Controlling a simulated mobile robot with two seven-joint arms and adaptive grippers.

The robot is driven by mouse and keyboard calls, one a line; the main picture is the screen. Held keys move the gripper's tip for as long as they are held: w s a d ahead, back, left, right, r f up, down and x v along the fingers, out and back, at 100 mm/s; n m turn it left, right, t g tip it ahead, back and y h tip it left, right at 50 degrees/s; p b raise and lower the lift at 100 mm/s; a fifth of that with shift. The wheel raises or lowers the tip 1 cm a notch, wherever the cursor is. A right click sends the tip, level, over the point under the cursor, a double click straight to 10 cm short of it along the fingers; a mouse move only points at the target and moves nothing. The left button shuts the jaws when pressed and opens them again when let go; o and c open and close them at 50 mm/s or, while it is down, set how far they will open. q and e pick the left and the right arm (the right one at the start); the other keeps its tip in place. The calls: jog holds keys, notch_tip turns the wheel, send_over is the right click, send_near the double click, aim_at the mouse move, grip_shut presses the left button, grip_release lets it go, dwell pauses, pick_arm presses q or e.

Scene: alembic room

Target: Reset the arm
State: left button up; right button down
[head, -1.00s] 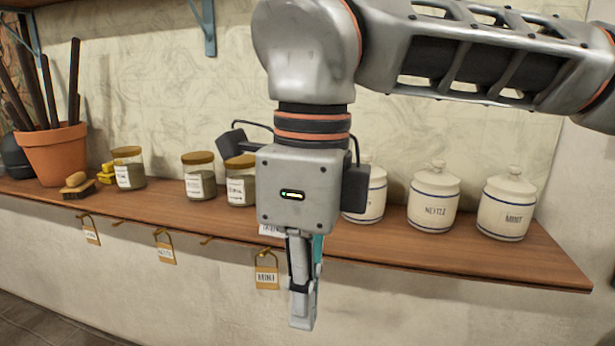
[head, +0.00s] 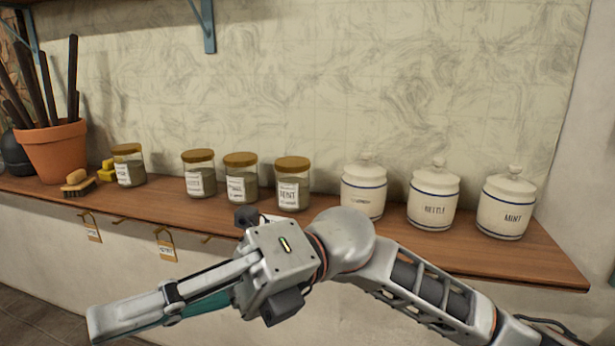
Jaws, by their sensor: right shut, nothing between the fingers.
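My right arm comes in from the lower right, low in front of the wooden shelf (head: 400,240). My right gripper (head: 92,325) is shut and empty, pointing to the lower left, below the shelf's front edge and apart from the jars. My left gripper is not in view.
Several glass jars with wooden lids, one labelled mint (head: 292,184), and white canisters (head: 433,196) stand on the shelf. A terracotta pot (head: 55,152) with dark sticks and a brush (head: 78,184) are at left. Tags (head: 165,250) hang from hooks below.

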jog(key=w+d+f+m+t+y, duration=0.1)
jog(key=w+d+m+t+y, duration=0.2)
jog(key=w+m+t+y, duration=0.35)
jog(key=w+d+f+m+t+y, duration=0.15)
jog(key=w+m+t+y, duration=0.25)
jog(key=w+m+t, duration=0.5)
jog(key=w+d+f+m+t+h+p, duration=0.1)
jog(key=w+d+f+m+t+h, duration=0.35)
jog(key=f+m+t, duration=0.35)
jog(key=w+d+f+m+t+h, duration=0.3)
jog(key=d+f+m+t+h, duration=0.3)
jog(key=m, duration=0.5)
jog(key=s+d+f+m+g+h, duration=0.1)
jog(key=s+d+f+m+h, duration=0.3)
jog(key=f, duration=0.6)
jog(key=s+d+f+m+g+h+p, duration=0.1)
jog(key=s+d+f+m+h, duration=0.3)
jog(key=f, duration=0.6)
jog(key=d+f+m+g+h, duration=0.1)
jog(key=d+f+h, duration=0.1)
jog(key=d+f, duration=0.65)
jog(key=s+d+f+m+g+h, duration=0.1)
jog(key=s+d+f+g+h, duration=0.1)
jog(key=s+f, duration=0.9)
jog(key=shift+s+d+f+m+g+h, duration=0.2)
jog(key=shift+d+f+m+g+h, duration=0.15)
jog(key=shift+d+f+g, duration=0.35)
jog(key=shift+r, duration=0.1)
